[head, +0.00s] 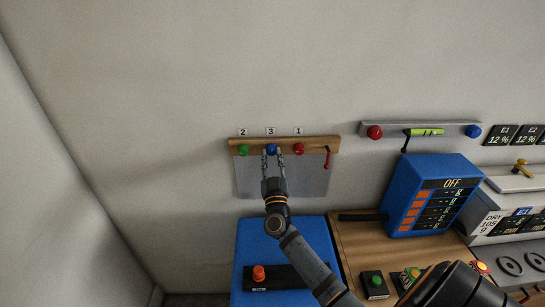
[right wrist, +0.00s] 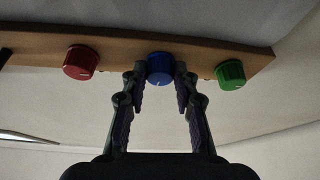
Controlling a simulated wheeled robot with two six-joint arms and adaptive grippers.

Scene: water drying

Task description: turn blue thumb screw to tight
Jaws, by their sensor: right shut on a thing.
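The blue thumb screw (head: 271,149) is the middle of three knobs on a wooden rail (head: 316,146) on the wall, under the label 3 (head: 270,131). My right gripper (head: 273,153) reaches up to it from below and is shut on it. In the right wrist view the blue screw (right wrist: 160,69) sits between the two fingertips (right wrist: 160,77), with a pale mark on its face. Whether it is tight cannot be told. My left gripper is not in view.
A green knob (head: 243,150) and a red knob (head: 299,148) flank the blue one closely. A red lever (head: 327,157) hangs at the rail's right end. Below stand a blue cabinet (head: 255,240) with an orange button (head: 258,272) and a blue box (head: 430,175) reading OFF.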

